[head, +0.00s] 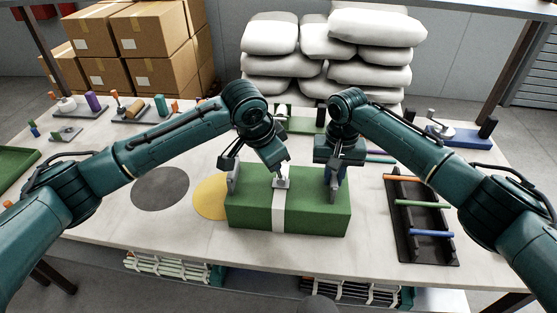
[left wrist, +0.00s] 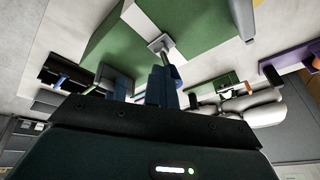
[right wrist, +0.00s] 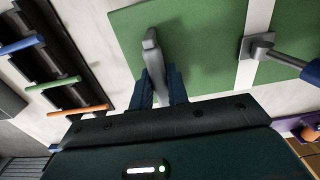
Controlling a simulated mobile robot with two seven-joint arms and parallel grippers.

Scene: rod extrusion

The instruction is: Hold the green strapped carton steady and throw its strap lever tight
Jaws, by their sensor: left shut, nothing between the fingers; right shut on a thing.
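The green carton (head: 315,212) stands on the table in front of me, with a pale strap (head: 279,215) around its middle. The grey strap lever with its base plate (head: 283,183) sits on the strap at the carton's top; the plate also shows in the left wrist view (left wrist: 160,43) and right wrist view (right wrist: 257,45). My left gripper (head: 281,171) is shut and empty, its tips at the lever; whether they touch is unclear. My right gripper (head: 333,180) is shut on the grey upright handle (right wrist: 152,58) at the carton's right end. Another grey upright handle (head: 233,178) stands at the left end.
A dark rack (head: 425,222) with coloured rods lies to the right. A grey disc (head: 160,189) and a yellow disc (head: 210,198) mark the table to the left. Fixtures stand along the back, including a blue-based one (head: 460,136). The table before the left disc is clear.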

